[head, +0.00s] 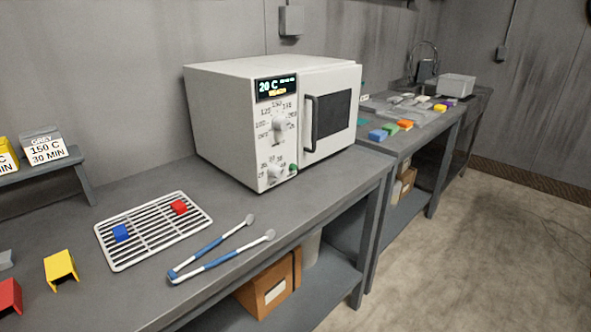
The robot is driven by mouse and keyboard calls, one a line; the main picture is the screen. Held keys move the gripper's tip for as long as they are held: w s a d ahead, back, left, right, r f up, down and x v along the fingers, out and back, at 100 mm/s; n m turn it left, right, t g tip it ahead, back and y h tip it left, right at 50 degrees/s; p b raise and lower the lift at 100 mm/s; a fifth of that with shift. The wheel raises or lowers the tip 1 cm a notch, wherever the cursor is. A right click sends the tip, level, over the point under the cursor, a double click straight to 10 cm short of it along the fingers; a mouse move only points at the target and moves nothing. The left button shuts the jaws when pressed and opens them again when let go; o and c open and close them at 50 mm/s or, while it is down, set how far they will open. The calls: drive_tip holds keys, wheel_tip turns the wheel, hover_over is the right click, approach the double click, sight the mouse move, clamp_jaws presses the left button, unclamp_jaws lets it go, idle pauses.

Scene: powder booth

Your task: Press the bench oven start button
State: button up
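The white bench oven (240,125) stands on the grey bench in the middle of the head view. Its door (331,110) with a dark handle is shut. A large temperature knob (279,128) sits below the display, and a smaller knob (275,171) with number marks sits lower. A small green button (293,168) is at the panel's lower right, beside the smaller knob; its label is too small to read. My gripper is not in view.
A white wire rack (150,238) holding a blue and a red block lies in front of the oven, with blue-handled tongs (222,250) beside it. Bare floor (470,240) lies at right.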

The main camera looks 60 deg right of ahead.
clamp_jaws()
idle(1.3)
